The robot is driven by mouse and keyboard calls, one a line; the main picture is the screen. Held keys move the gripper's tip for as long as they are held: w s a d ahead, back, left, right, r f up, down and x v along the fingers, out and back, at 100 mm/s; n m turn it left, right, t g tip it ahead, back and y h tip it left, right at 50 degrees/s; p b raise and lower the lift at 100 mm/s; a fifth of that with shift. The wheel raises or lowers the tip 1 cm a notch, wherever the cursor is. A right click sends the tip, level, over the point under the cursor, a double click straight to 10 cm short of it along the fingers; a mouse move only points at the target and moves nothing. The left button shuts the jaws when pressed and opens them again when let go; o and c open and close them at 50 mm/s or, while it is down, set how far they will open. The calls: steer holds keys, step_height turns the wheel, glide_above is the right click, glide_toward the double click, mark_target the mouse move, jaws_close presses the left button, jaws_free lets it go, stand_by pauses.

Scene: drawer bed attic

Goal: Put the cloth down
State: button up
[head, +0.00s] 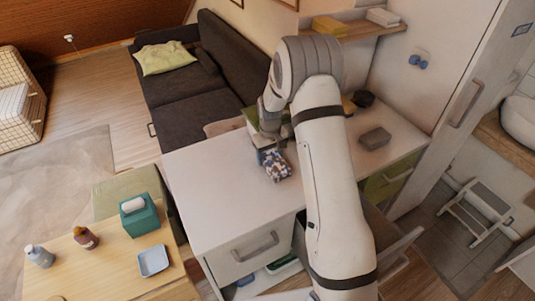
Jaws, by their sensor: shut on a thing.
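A dark and white patterned cloth (278,167) shows bunched up just below my gripper (268,150), over the white cabinet top. My gripper is shut on the cloth and points down, and my arm reaches in from the bottom of the head view. I cannot tell whether the cloth touches the white top (215,175) below it. My arm hides part of the surface to the right of the cloth.
The white top is clear to the left of the cloth. A wooden table (95,270) at lower left holds a teal tissue box (139,216), bottles and a pale blue tray (153,261).

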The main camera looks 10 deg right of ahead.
steer(key=shift+s, duration=0.1)
steer(key=o, duration=0.6)
steer(key=shift+f, duration=0.15)
steer(key=o, duration=0.5)
steer(key=shift+c, duration=0.2)
